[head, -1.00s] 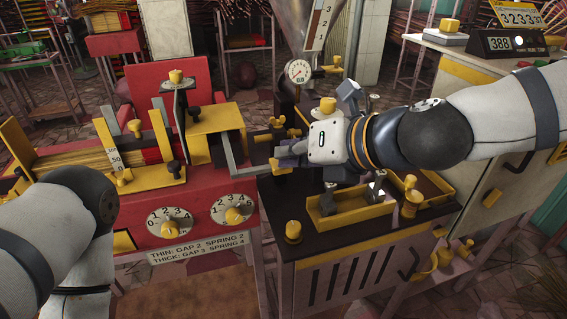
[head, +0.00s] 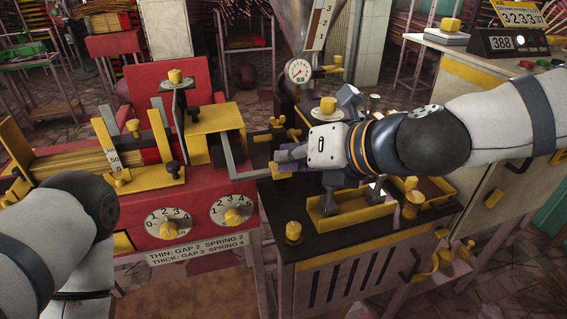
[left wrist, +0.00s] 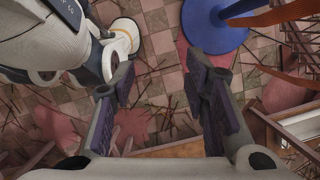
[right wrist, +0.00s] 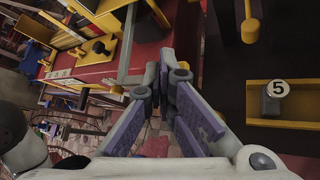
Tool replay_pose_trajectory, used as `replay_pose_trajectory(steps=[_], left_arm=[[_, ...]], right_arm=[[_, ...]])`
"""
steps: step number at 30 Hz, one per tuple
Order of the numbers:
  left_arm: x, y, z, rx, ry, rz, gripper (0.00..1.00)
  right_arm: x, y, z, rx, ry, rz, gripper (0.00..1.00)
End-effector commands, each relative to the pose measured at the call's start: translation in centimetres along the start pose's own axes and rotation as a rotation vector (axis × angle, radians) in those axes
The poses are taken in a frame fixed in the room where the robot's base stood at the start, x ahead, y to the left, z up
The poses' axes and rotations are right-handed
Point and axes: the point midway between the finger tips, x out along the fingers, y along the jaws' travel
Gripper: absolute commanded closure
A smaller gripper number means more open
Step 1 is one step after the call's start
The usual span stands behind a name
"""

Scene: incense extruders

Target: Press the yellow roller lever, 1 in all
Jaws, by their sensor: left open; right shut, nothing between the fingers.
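The roller lever is a grey cranked bar (head: 234,170) on the front right of the red machine (head: 190,192), with a yellow end piece (head: 280,174). My right gripper (head: 283,160) is shut and empty. Its fingertips are at the lever's yellow end, close above it or touching; which one is not clear. The grey bar (right wrist: 128,45) shows left of the shut fingers (right wrist: 160,78) in the right wrist view. My left gripper (left wrist: 160,78) is open and empty above the floor in the left wrist view; it is hidden in the head view.
Two numbered dials (head: 168,222) are on the machine's front. A dark-topped cabinet (head: 330,240) under my right arm carries a yellow tray (head: 350,212) and a yellow knob (head: 293,232). A pressure gauge (head: 298,71) stands behind. A blue round base (left wrist: 212,30) is on the floor.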

Motion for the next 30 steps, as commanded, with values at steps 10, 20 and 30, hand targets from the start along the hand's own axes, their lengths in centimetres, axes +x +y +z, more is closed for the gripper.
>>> replay_pose_trajectory(steps=[10,20,30], left_arm=[[-0.1,0.0,0.0,0.000,0.002,0.000,0.59],[-1.8,0.1,-1.0,0.000,0.051,0.002,0.59],[-3.2,0.1,-1.8,0.001,0.094,0.004,0.59]], right_arm=[[-0.1,0.0,0.0,0.001,0.000,-0.002,1.00],[-1.3,1.0,1.1,-0.003,-0.005,-0.001,1.00],[-2.3,1.7,1.7,-0.002,-0.003,0.000,1.00]])
